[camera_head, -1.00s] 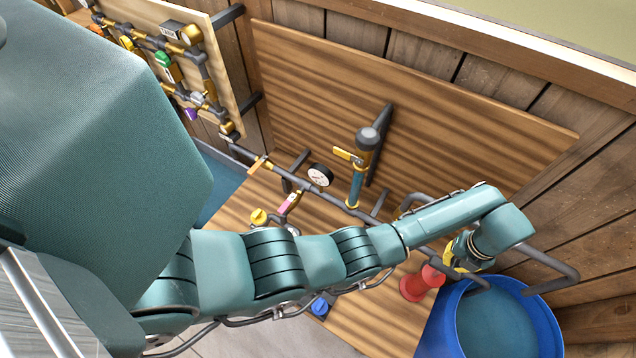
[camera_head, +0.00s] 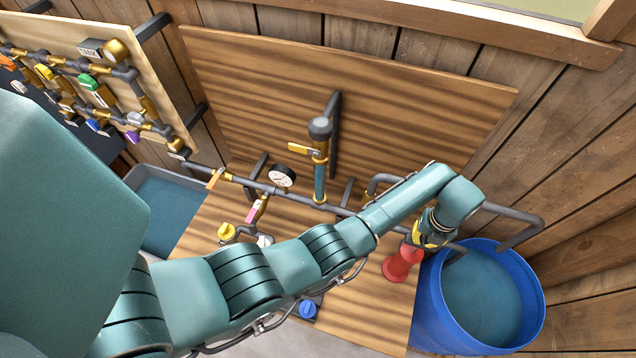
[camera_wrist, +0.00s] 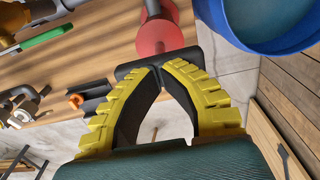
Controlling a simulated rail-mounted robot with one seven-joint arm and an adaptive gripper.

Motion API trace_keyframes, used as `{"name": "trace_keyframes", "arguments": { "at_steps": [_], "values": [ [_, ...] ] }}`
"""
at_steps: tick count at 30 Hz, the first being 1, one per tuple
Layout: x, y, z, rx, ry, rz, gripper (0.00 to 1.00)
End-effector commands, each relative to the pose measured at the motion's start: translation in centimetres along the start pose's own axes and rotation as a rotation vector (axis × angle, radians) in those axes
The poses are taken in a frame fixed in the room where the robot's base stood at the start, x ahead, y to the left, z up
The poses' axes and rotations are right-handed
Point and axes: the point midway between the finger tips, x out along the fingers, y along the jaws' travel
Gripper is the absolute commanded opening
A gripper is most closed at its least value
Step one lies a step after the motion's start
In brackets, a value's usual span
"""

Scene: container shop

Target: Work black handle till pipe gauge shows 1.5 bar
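The red pump (camera_head: 403,262) stands on the wooden bench beside the blue barrel, and its red body shows at the top of the wrist view (camera_wrist: 160,30). A black handle (camera_wrist: 128,72) lies crosswise on a grey rod above it. My gripper (camera_wrist: 160,72), with yellow ribbed fingers, has its tips drawn together at the handle and appears shut on it; the exact contact is partly hidden. In the head view my gripper (camera_head: 428,236) is just above the pump. The round white pipe gauge (camera_head: 282,177) is on the pipe; its reading is too small to tell.
A blue barrel of water (camera_head: 425,315) stands right of the pump. An upright pipe with a yellow lever (camera_head: 305,150) rises behind my arm. A valve board (camera_head: 60,35) and a grey water tank (camera_head: 128,180) are at left. A yellow knob (camera_head: 227,231) is on the bench.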

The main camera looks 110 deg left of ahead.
Motion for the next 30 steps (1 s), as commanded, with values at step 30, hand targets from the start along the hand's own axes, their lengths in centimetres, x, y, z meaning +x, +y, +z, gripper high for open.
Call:
{"name": "trace_keyframes", "arguments": {
  "at_steps": [30],
  "values": [
    [-3.3,0.2,-0.2,0.000,0.002,0.002,0.00]
  ]
}}
